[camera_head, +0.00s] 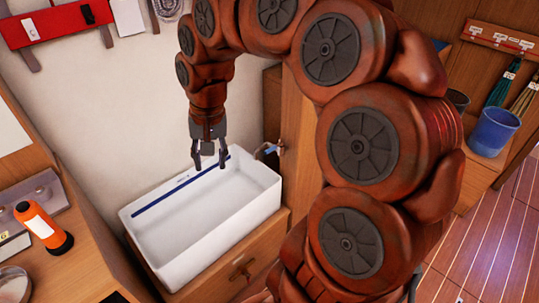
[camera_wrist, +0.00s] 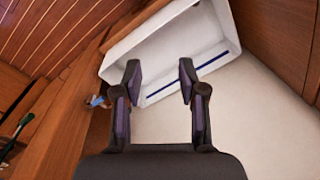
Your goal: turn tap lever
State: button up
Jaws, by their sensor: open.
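The tap (camera_head: 268,149) shows in the head view at the right back corner of the white basin (camera_head: 255,197), with a small blue part on it. Its lever is too small to tell apart clearly. In the wrist view the blue part of the tap (camera_wrist: 96,101) lies left of my fingers, beside the basin (camera_wrist: 165,50). My gripper (camera_head: 209,167) is open and empty, pointing down above the back edge of the basin. It is apart from the tap, to the left of it in the head view. In the wrist view my gripper (camera_wrist: 158,75) has both fingers spread with nothing between them.
A wooden counter (camera_head: 95,255) with an orange torch (camera_head: 40,225) stands at the left. A red rack (camera_head: 55,22) hangs on the wall. A blue bucket (camera_head: 494,131) stands on a shelf at the right. A wooden panel (camera_head: 298,140) rises close beside the tap.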

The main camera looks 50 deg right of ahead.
jog(key=w+d+f+m+t+b, duration=0.1)
jog(key=w+d+f+m+b, duration=0.1)
jog(key=w+d+m, duration=0.3)
jog(key=w+d+f+b, duration=0.2)
jog(key=d+f, duration=0.1)
jog(key=d, duration=0.4)
jog(key=m+h+b, duration=0.1)
jog(key=m+b, duration=0.2)
jog(key=m, duration=0.3)
send_near(270, 149)
jog(key=shift+w+f+p, duration=0.15)
jog(key=shift+w+f, duration=0.1)
jog(key=shift+f, duration=1.15)
jog(key=shift+w+f+p, duration=0.15)
jog(key=shift+w+f, duration=0.05)
jog(key=shift+f, duration=1.25)
jog(key=shift+w+f+p, duration=0.15)
jog(key=shift+w+f, duration=0.1)
jog(key=shift+f, duration=1.15)
grip_shut()
